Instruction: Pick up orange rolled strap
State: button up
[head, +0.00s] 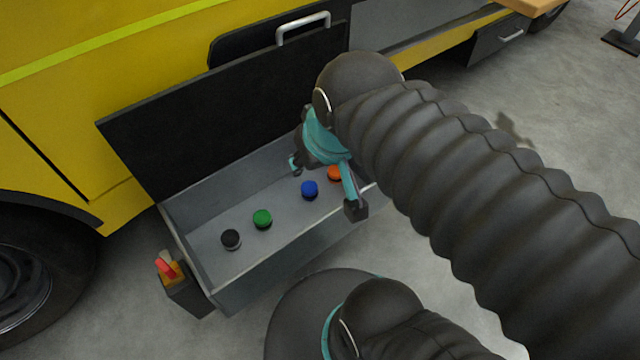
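The orange rolled strap (334,174) lies in the open grey drawer or bin (250,280) at its right end, partly hidden by my gripper. My gripper (324,187) is above the right end of the bin with its two teal fingers spread apart. One finger is to the left of the orange strap and the other is just right of it and nearer the bin's front wall. Nothing shows between the fingers as held. I cannot tell the exact height of the fingertips above the strap.
Blue (309,189), green (262,218) and black (231,239) rolls sit in a row in the bin. A black lid (220,120) stands open behind it, against the yellow vehicle (90,110). A small box with a red handle (167,267) is at the bin's left end.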

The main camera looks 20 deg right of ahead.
aim_at(333, 174)
jog(key=u, duration=2)
jog(key=k, duration=0.7)
jog(key=z, duration=0.95)
jog(key=i, duration=0.5)
jog(key=z, duration=0.05)
